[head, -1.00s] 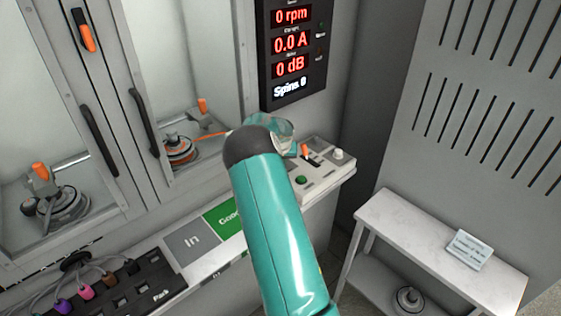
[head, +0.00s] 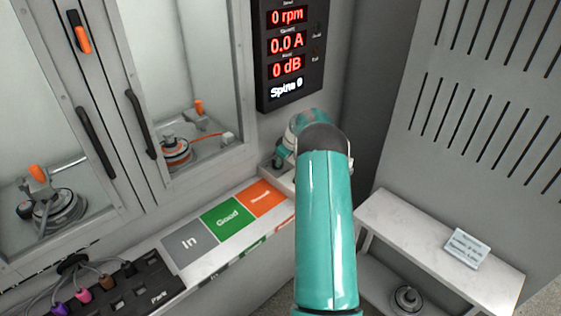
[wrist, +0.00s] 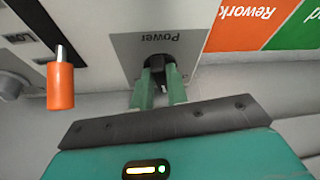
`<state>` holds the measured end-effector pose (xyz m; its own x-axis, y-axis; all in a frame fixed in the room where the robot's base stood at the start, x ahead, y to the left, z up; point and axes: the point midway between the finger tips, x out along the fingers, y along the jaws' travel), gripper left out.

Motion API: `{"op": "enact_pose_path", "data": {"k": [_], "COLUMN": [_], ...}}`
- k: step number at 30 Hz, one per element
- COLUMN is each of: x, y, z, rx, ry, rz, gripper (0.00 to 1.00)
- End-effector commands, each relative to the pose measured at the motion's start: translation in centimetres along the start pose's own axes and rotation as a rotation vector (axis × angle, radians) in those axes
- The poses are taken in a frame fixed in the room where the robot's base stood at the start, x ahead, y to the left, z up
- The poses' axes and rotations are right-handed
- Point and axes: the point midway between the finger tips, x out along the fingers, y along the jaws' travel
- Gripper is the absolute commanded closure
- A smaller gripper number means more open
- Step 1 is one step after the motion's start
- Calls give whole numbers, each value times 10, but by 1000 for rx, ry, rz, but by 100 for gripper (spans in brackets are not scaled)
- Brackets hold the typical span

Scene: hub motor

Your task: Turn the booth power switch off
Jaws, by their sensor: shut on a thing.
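The power switch (wrist: 171,70) is a small black part on a grey plate labelled "Power", seen upside down in the wrist view. My gripper (wrist: 160,88) has two green fingers shut on this switch, one finger on either side. The fingers hide part of the switch, so its on or off position cannot be told. In the head view my teal arm covers the gripper, the switch and most of the control panel. The display (head: 290,50) above reads 0 rpm, 0.0 A and 0 dB.
An orange-handled lever (wrist: 60,85) stands close beside my gripper on the same panel. Green "Good" (head: 228,216) and orange (head: 262,198) areas lie left of my arm. A white side table (head: 410,235) stands at right. Glass booth doors (head: 190,80) are at left.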

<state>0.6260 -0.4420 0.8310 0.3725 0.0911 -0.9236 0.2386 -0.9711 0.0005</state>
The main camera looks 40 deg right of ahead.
Motion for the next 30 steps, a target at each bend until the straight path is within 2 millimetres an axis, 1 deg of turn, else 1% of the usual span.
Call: {"op": "enact_pose_path", "data": {"k": [1, 9, 15, 21, 30], "x": [-1, 0, 0, 1, 1], "y": [3, 7, 9, 10, 10], "z": [1, 0, -1, -2, -2], "rx": [-37, -266, -402, -492, -542], "ry": [2, 1, 1, -1, -1], "rz": [-14, -110, -165, -203, -224], "gripper": [100, 100, 100, 100, 100]}}
